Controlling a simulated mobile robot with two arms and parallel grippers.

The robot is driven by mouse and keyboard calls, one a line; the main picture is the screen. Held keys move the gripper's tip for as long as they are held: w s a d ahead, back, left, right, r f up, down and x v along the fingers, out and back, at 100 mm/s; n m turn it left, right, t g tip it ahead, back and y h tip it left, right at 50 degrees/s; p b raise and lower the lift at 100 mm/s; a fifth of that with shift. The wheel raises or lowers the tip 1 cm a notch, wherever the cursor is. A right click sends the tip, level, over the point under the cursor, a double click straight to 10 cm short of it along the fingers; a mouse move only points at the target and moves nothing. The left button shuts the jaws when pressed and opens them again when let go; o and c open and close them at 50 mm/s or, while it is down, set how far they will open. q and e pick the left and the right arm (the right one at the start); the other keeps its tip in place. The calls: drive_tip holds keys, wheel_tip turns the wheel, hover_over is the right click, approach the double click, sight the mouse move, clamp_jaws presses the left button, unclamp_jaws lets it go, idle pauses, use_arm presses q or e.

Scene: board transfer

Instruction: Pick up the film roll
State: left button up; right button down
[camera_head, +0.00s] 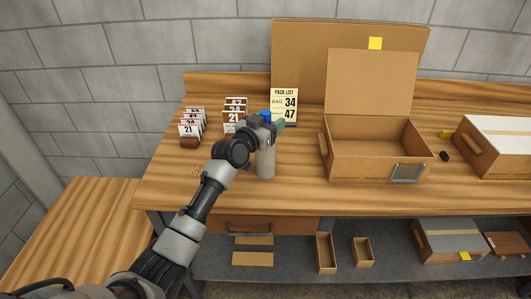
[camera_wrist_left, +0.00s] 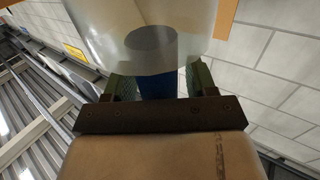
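The film roll (camera_head: 265,162) is a pale, upright cylinder with a blue handle on top, at the front middle of the bench. Whether its base touches the bench is unclear. My left gripper (camera_head: 268,124) is at the top of it. In the left wrist view, the two green-padded fingers of my left gripper (camera_wrist_left: 158,86) stand on either side of the blue handle (camera_wrist_left: 157,88) and look closed on it. The clear film of the roll (camera_wrist_left: 150,25) shows beyond the fingers. My right gripper is in neither view.
An open cardboard box (camera_head: 375,158) stands right of the roll. Number cards (camera_head: 190,130) and a pack list sign (camera_head: 284,105) stand behind and to the left. A closed box (camera_head: 500,145) is at the far right. Small trays (camera_head: 325,252) lie on the lower shelf.

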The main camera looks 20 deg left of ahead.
use_arm(q)
clamp_jaws()
drive_tip(key=shift+r, duration=0.1)
